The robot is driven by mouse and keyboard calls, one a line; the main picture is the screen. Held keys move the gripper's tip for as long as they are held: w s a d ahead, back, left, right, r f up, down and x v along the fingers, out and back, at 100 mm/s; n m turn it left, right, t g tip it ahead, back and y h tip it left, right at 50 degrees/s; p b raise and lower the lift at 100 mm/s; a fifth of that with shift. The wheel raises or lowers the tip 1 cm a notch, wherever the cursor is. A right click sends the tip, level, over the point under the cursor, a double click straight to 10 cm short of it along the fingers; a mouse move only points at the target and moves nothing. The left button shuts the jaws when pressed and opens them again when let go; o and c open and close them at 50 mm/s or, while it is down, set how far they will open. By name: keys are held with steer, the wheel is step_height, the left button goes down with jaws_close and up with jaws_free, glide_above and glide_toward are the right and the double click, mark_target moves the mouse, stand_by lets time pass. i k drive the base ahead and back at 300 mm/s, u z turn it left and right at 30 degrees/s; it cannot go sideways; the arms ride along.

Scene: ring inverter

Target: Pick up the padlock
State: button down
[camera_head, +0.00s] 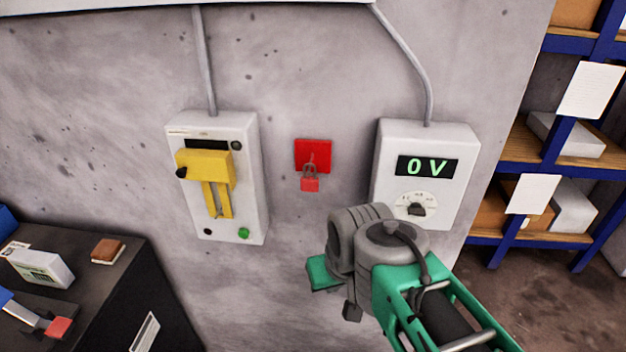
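The red padlock (310,184) hangs by its grey shackle from a hook on a square red plate (303,147) on the wall, in the middle of the view. My gripper (322,273) shows only as a green part below the padlock, left of my grey wrist. It is apart from the padlock. My wrist hides most of it, so its fingers cannot be made out.
A grey box with a yellow switch handle (206,172) is on the wall left of the padlock. A meter box reading 0 V (427,135) is to its right, partly behind my arm. A dark cabinet (120,285) with objects stands lower left; blue shelving (520,167) is at right.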

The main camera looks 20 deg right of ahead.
mark_target(309, 184)
steer(key=u, duration=0.8)
steer(key=k, duration=1.1)
steer(key=u, duration=0.65)
steer(key=i, duration=0.85)
steer(key=u, duration=0.5)
